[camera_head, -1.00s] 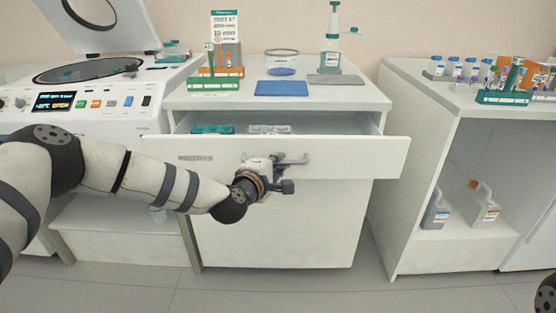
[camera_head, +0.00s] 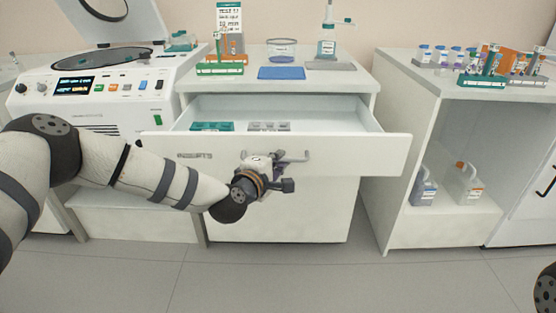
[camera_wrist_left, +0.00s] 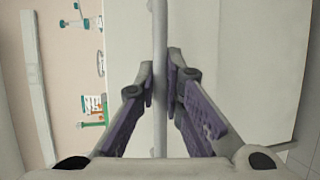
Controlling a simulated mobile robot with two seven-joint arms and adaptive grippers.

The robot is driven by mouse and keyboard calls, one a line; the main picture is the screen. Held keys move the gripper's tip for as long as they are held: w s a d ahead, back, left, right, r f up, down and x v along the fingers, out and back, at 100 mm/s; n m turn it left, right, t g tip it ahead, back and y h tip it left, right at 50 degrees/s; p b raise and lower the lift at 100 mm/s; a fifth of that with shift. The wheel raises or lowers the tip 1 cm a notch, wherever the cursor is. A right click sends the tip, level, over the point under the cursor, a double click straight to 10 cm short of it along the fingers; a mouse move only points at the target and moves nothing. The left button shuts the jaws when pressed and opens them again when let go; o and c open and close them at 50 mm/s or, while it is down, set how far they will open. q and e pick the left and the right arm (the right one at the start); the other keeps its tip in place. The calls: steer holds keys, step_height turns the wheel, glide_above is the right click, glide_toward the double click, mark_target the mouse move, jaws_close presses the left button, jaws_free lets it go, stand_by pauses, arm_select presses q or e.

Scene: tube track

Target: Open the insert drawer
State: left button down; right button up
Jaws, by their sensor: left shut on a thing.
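The insert drawer (camera_head: 350,149) is a white drawer in the middle cabinet, marked "INSERTS" on its front, and it stands well pulled out. Inside it lie teal inserts (camera_head: 212,127) on the left and grey inserts (camera_head: 269,127) beside them. My left gripper (camera_head: 277,160) is at the middle of the drawer front, shut on the bar handle (camera_head: 300,155). In the left wrist view the handle (camera_wrist_left: 160,60) runs between the two fingers (camera_wrist_left: 160,85). My right gripper is not in view.
A centrifuge (camera_head: 90,85) with its lid up stands on the left. The cabinet top holds a blue mat (camera_head: 282,73), a glass bowl (camera_head: 282,51) and a bottle (camera_head: 328,42). A right-hand bench (camera_head: 400,70) holds racks. The floor (camera_head: 290,275) in front is clear.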

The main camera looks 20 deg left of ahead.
arm_select(q)
steer(key=c, duration=2)
jaws_free()
steer(key=shift+o, duration=0.2)
steer(key=v, duration=1.2)
